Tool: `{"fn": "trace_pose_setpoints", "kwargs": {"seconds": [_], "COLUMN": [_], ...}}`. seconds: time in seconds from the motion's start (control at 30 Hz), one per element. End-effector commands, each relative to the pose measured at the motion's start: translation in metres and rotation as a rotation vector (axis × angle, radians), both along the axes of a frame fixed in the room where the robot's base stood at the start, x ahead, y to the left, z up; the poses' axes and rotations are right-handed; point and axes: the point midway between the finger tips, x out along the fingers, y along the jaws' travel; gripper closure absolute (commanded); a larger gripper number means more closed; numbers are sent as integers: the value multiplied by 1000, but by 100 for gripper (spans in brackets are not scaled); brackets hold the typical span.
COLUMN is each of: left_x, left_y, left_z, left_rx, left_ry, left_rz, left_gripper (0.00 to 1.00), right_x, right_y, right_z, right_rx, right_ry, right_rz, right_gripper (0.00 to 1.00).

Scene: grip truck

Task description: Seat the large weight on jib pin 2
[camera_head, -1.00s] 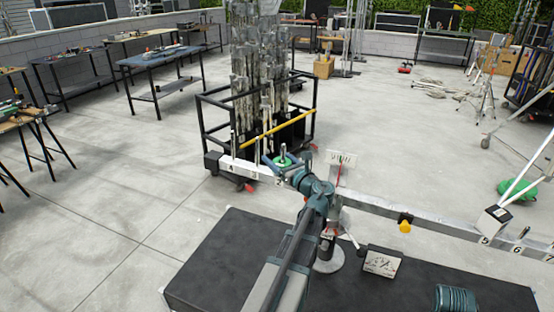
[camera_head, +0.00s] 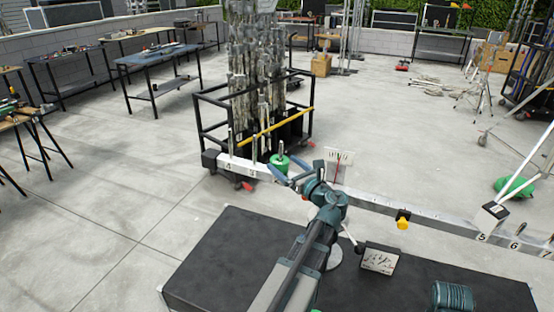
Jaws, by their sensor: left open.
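A green round weight (camera_head: 279,161) sits around an upright pin on the left part of the pale jib beam (camera_head: 246,168). I cannot tell whether the near finger touches the weight. My arm hides the middle of the beam. My right gripper is not in view.
A black cart (camera_head: 202,112) of metal stands is close behind the jib. A white scale card (camera_head: 338,158) stands right of my gripper. A gauge box (camera_head: 381,258) sits on a dark surface.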

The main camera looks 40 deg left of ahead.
Motion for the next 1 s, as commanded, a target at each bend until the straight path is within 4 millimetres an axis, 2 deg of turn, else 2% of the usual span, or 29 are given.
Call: {"fn": "trace_pose_setpoints", "kwargs": {"seconds": [0.03, 0.2, 0.4, 0.6, 1.0], "left_x": [-5, -13, -19, -21, -21], "left_y": [-13, -44, -67, -75, -74], "left_z": [-1, -2, -2, -2, -2], "left_rx": [0, 0, 0, 0, 0], "left_ry": [0, 0, 0, 0, 0], "left_rz": [-4, -3, -2, 0, 0], "left_gripper": [0, 0, 0, 0, 0], "right_x": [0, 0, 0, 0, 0], "right_y": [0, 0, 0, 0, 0], "right_z": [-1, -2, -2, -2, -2], "right_rx": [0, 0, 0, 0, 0], "right_ry": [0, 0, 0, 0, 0], "right_rz": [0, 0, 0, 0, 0], "right_gripper": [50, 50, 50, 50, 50]}}
